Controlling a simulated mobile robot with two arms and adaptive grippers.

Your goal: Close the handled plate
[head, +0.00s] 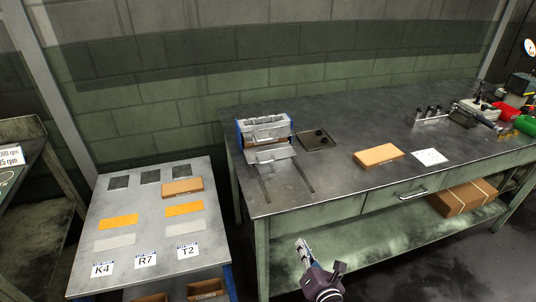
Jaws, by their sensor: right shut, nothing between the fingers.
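A former with blue sides (239,133) stands on the left part of the metal workbench (345,115). A grey handled plate (286,153) sits at its front, low and tilted outward. A gap shows between the plate and the upper body. Two dark rails run from under the plate toward the bench's front edge. My right gripper (301,246) is in front of the bench, below its front edge, apart from the plate. It is shut and empty. My left gripper is out of view.
A dark tray (315,147) lies right of the former. An orange-brown block (378,155) and a white paper (430,157) lie farther right. A lower table (140,207) with labels and orange strips stands left. The bench is clear around the rails.

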